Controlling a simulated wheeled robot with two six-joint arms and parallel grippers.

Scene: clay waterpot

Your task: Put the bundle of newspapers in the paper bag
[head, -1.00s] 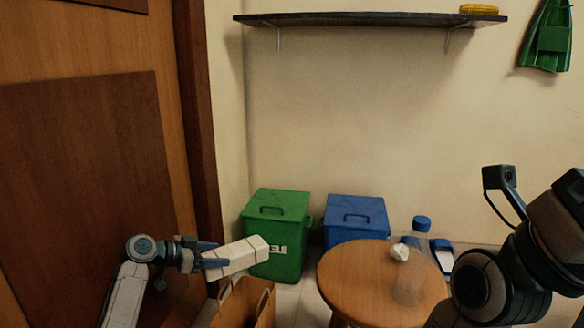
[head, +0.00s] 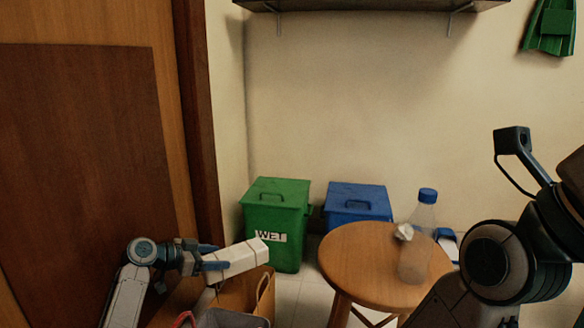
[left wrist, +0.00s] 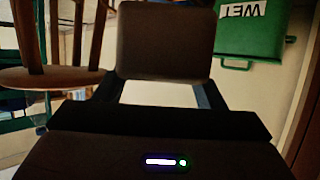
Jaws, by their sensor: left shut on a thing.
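The bundle of newspapers (head: 242,257) is a pale, roughly rectangular roll in the lower left of the head view. My left gripper (head: 212,262) is shut on its left end and holds it in the air, slightly tilted.
A green bin marked WET (head: 272,253) and a blue bin (head: 343,204) stand by the wall. A grey container (head: 232,319) is at the bottom edge. A door is at left.

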